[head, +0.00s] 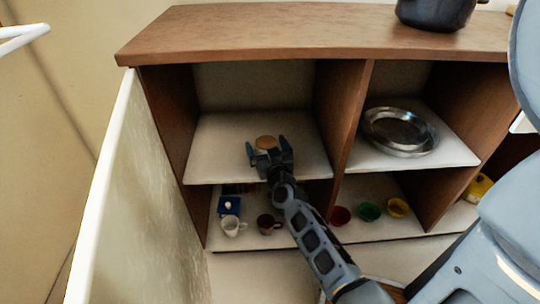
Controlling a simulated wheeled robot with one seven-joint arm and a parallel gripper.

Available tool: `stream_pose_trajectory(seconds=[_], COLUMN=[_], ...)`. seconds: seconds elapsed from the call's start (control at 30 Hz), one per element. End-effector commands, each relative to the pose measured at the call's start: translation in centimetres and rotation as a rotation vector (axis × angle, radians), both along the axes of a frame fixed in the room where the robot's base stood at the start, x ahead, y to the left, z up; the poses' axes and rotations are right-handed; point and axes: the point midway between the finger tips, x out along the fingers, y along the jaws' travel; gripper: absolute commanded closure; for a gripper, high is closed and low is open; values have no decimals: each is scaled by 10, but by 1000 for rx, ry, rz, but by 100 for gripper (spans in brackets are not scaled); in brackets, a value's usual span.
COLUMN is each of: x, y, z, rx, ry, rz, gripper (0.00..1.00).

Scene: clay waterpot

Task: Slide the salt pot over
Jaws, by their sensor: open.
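A small pot with a round tan top, which I take as the salt pot (265,142), stands on the upper left shelf (215,140) of the wooden cabinet. Only its top shows clearly; its lower part is hidden behind my gripper. My gripper (268,151) is open, with one finger on the left and one on the right, right in front of the pot. I cannot tell whether the fingers touch it or whether it lies between them.
A metal dish (399,132) lies on the upper right shelf beyond a wooden divider (341,125). Below stand a white cup (232,226), a dark mug (268,224) and coloured bowls (369,211). A dark pot (436,12) is on top. The upper left shelf is otherwise clear.

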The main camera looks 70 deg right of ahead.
Motion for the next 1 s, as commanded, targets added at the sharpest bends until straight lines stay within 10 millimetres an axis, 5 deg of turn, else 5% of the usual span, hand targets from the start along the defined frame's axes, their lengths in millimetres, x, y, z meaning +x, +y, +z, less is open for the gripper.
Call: stream_pose_trajectory(seconds=[0.2,0.57,1.0], x=[13,15,15], y=[-17,-20,-20], z=[0,-1,0], rx=[1,2,1], ry=[0,0,0], rz=[0,1,1], gripper=[0,0,41])
